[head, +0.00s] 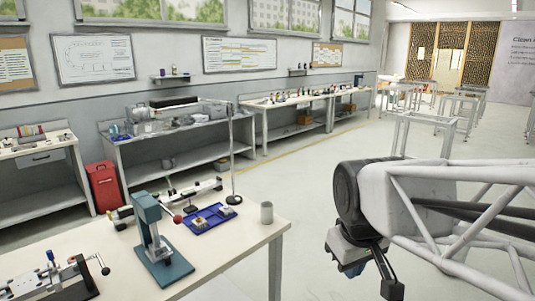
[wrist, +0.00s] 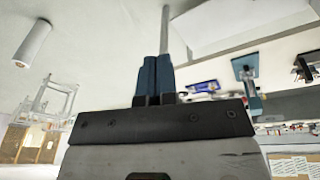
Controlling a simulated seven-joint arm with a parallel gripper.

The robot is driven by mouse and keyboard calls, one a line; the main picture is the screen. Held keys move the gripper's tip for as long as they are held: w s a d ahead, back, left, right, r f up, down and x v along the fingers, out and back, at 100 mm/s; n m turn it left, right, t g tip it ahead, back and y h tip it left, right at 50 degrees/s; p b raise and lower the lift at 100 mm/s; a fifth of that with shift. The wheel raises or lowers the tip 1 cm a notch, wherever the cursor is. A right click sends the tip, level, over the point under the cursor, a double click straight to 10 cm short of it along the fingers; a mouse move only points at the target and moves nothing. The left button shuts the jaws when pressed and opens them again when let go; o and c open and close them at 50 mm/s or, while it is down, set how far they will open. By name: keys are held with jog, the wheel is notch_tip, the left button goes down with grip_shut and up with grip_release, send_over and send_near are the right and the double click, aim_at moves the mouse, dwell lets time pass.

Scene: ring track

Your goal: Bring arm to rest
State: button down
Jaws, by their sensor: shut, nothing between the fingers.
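My gripper (head: 352,270) hangs at the right in the head view, in open air beyond the right end of the white worktable (head: 230,255). Part of it is hidden behind my wrist housing. In the wrist view, the two blue fingers of my gripper (wrist: 155,75) are together with nothing between them. The arm reaches in from the right edge of the head view, clear of the table.
The table carries a blue press (head: 150,225), a vise-like device (head: 55,285), a blue tray (head: 208,217), a grey cup (head: 266,212) and a thin stand (head: 232,165). Benches line the wall, with a red cabinet (head: 104,187). Metal frames (head: 422,135) stand behind the arm.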

jog(key=s+d+f+m, duration=0.3)
jog(key=s+f+m, duration=0.1)
jog(key=s, duration=0.4)
jog(key=shift+d, duration=0.2)
